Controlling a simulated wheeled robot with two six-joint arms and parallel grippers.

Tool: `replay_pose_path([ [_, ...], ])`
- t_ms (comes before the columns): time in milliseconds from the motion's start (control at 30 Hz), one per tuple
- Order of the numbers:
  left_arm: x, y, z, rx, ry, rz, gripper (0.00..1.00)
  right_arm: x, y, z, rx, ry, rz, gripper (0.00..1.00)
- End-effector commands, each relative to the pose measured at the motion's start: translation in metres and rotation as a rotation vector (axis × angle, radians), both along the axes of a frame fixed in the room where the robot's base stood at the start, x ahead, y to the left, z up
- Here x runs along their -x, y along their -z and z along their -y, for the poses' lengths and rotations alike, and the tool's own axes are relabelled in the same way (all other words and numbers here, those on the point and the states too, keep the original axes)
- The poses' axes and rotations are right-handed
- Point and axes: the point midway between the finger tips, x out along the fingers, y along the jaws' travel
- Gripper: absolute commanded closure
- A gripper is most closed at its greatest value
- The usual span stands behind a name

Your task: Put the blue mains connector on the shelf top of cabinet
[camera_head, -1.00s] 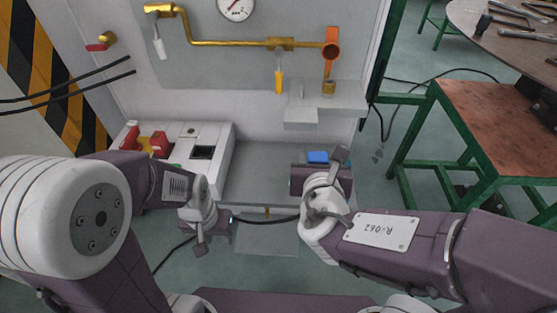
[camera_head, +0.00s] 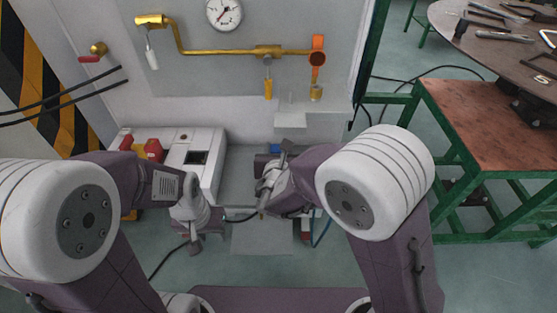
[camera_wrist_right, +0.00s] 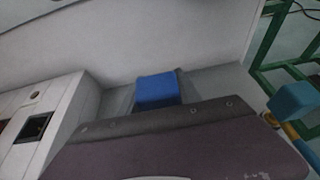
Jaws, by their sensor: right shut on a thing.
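The blue mains connector (camera_head: 275,149) shows as a small blue block just beyond my right gripper (camera_head: 268,180), partly hidden by it. In the right wrist view the blue connector (camera_wrist_right: 157,90) juts out past the dark purple gripper body, which hides its lower part. My right gripper is shut on it, over the grey shelf (camera_head: 237,165) at the cabinet's foot; I cannot tell whether it touches the shelf. My left gripper (camera_head: 196,240) hangs lower left, apart from the connector; its fingers are unclear. A black cable (camera_head: 240,218) runs between the two grippers.
A white box with red parts (camera_head: 185,155) stands left of the shelf. A stepped grey block (camera_head: 297,122) and brass pipe (camera_head: 220,51) are above. A second blue piece (camera_wrist_right: 293,100) with a yellow part shows at right. A green-framed table (camera_head: 490,120) stands right.

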Motion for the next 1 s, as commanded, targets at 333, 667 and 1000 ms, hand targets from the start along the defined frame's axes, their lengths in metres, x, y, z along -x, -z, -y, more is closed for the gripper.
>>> replay_pose_path([
  [333, 0.000, 0.023, 0.000, 0.000, 0.000, 0.000, 0.64, 0.000, 0.041, 0.000, 0.000, 0.000, 0.000, 1.00],
  [667, 0.000, 0.024, 0.000, 0.000, 0.000, 0.000, 0.64, 0.001, 0.042, 0.000, 0.000, 0.000, -0.001, 0.52],
  [1000, 0.000, 0.023, 0.000, 0.000, 0.000, 0.000, 0.64, 0.001, 0.041, 0.000, 0.000, 0.000, -0.001, 0.38],
])
